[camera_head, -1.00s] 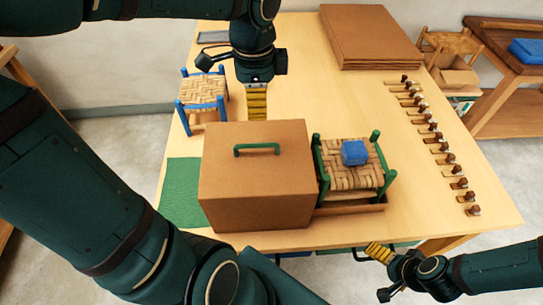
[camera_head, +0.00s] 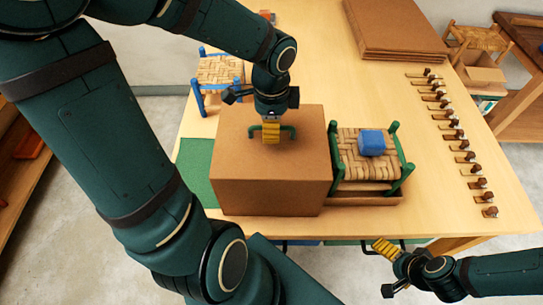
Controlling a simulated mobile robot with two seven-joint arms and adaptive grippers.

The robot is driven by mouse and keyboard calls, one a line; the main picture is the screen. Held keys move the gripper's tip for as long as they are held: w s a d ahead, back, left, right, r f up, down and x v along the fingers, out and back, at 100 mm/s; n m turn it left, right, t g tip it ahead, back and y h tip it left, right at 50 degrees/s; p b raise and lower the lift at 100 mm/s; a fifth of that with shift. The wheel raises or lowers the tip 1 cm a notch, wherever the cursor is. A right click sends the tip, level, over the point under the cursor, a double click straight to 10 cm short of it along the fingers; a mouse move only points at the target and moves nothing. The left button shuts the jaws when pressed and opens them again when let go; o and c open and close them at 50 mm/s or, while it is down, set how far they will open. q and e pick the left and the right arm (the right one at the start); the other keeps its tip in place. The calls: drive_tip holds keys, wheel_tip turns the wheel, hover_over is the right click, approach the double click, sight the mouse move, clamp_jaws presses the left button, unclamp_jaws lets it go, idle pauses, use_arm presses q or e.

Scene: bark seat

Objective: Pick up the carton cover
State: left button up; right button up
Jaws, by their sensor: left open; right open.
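The carton cover (camera_head: 270,180) is a brown box-like cover on the table, with a green handle (camera_head: 288,132) on its top. My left gripper (camera_head: 271,138) is open, pointing down, with its yellow fingers at the middle of the handle. The fingers hide the middle of the handle, and I cannot tell whether they touch it. My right gripper (camera_head: 378,246) is open and empty, off the table's front edge at the lower right.
A green-legged woven stool (camera_head: 350,158) with a blue block (camera_head: 372,143) on it stands close to the cover's right side. A blue-legged stool (camera_head: 220,72) is behind left. Flat brown cardboard (camera_head: 395,28) lies at the back; several small tools (camera_head: 455,135) line the right.

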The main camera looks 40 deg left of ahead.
use_arm(q)
drive_tip(key=shift+f, duration=0.55)
clamp_jaws()
drive_tip(key=shift+r, duration=0.1)
